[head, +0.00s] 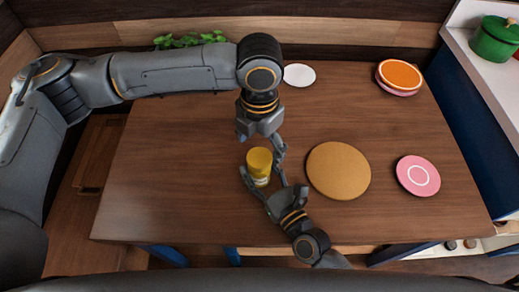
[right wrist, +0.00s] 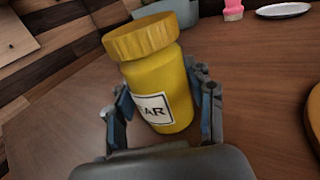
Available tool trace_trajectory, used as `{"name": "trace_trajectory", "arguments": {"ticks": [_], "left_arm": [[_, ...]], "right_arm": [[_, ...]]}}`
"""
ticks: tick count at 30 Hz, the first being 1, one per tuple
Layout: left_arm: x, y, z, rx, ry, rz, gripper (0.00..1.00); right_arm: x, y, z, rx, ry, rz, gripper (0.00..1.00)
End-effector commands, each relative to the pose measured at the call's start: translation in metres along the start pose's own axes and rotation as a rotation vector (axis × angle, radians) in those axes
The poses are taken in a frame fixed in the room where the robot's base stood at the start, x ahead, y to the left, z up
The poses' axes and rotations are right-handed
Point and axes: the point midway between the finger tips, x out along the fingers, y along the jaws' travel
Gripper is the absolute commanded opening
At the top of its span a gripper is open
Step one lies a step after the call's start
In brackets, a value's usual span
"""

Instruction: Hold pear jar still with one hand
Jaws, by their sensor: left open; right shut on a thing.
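The pear jar (head: 259,160) is yellow with a yellow lid and stands on the wooden table, left of the round tan board. In the right wrist view the jar (right wrist: 160,85) looks upright, and its white label shows the letters "AR". My right gripper (head: 262,179) reaches in from the front and is shut on the jar, one finger on each side. Its fingers also flank the jar in the right wrist view (right wrist: 160,108). My left gripper (head: 261,142) is open and empty, pointing down just behind the jar's lid.
A round tan board (head: 339,171) lies right of the jar, with a pink plate (head: 418,176) beyond it. An orange-topped stack (head: 400,74) and a white plate (head: 299,75) sit at the back. A green plant (head: 190,40) stands behind my left arm. The table's left side is clear.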

Motion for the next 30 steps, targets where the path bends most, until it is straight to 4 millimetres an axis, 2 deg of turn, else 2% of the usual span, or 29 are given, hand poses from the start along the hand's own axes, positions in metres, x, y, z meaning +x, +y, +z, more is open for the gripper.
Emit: {"name": "trace_trajectory", "arguments": {"ticks": [1, 6, 12, 17, 25, 26, 29, 30], "left_arm": [[-0.013, 0.000, 0.001, 0.001, -0.004, 0.002, 0.80], [-0.049, 0.000, 0.001, 0.001, -0.004, 0.002, 0.80], [-0.080, 0.000, 0.001, 0.000, -0.002, 0.002, 0.80], [-0.089, 0.000, 0.000, 0.000, 0.000, 0.000, 0.80], [-0.090, 0.000, 0.000, 0.000, 0.000, 0.001, 0.80], [-0.090, 0.000, 0.000, 0.000, 0.000, 0.001, 0.80], [-0.090, 0.000, 0.000, 0.000, 0.000, 0.001, 0.80], [-0.090, 0.000, 0.000, 0.000, 0.000, 0.001, 0.80]], "right_arm": [[0.000, 0.000, -0.001, 0.000, 0.001, 0.000, 0.00], [0.000, 0.000, -0.001, 0.000, 0.001, 0.000, 0.00], [0.000, 0.000, -0.001, 0.000, 0.001, 0.000, 0.00], [0.000, 0.000, -0.001, 0.000, 0.001, 0.000, 0.00], [0.000, 0.000, -0.001, 0.000, 0.001, 0.000, 0.00], [0.000, 0.000, -0.001, 0.000, 0.001, 0.000, 0.58], [0.000, 0.000, -0.001, 0.000, 0.001, 0.000, 0.78], [0.000, 0.000, -0.001, 0.000, 0.001, 0.000, 0.80]]}}
